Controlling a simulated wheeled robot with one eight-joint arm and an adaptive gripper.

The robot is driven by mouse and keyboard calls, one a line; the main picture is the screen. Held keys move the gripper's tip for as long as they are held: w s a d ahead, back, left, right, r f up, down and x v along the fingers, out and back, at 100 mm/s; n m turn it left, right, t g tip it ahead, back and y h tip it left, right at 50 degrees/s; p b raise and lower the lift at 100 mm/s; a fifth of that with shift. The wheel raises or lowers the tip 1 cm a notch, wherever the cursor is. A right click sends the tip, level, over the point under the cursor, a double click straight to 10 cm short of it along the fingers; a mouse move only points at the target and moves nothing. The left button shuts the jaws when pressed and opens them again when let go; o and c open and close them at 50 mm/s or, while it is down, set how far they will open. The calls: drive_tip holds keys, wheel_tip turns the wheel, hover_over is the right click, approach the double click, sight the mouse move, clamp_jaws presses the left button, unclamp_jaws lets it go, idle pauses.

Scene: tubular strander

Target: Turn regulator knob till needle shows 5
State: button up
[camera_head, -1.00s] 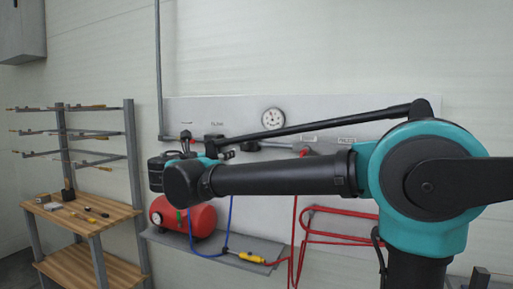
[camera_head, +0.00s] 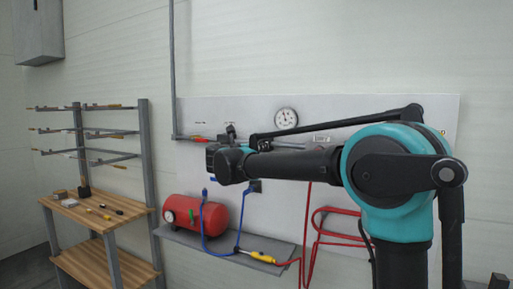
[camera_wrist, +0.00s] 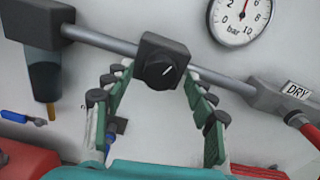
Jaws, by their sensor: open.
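The black regulator knob (camera_wrist: 161,71) has a short white mark slanting up to the right and sits on a dark block (camera_wrist: 164,46) on the pipe, in the wrist view. The round white gauge (camera_wrist: 241,17), marked bar, is cut off at the top edge. Its visible needle part points up, slightly right; the exact reading is unclear. The gauge also shows in the head view (camera_head: 286,118), where its needle is too small to read. My gripper (camera_wrist: 157,74) is open, its green fingers on either side of the knob. I cannot tell whether they touch it.
The grey pipe (camera_wrist: 105,41) runs from a dark filter bowl (camera_wrist: 44,78) to the DRY block (camera_wrist: 283,97). A red hose leaves that block. In the head view, a red tank (camera_head: 193,214) stands on a shelf below. A wooden rack (camera_head: 100,214) stands left.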

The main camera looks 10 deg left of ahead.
drive_tip(key=shift+w+d, duration=0.2)
drive_tip(key=shift+w, duration=0.4)
drive_tip(key=c, duration=1.2)
drive_tip(key=shift+o, duration=0.2)
drive_tip(key=shift+m, duration=0.5)
drive_tip(key=o, duration=1.2)
drive_tip(key=shift+c, duration=0.2)
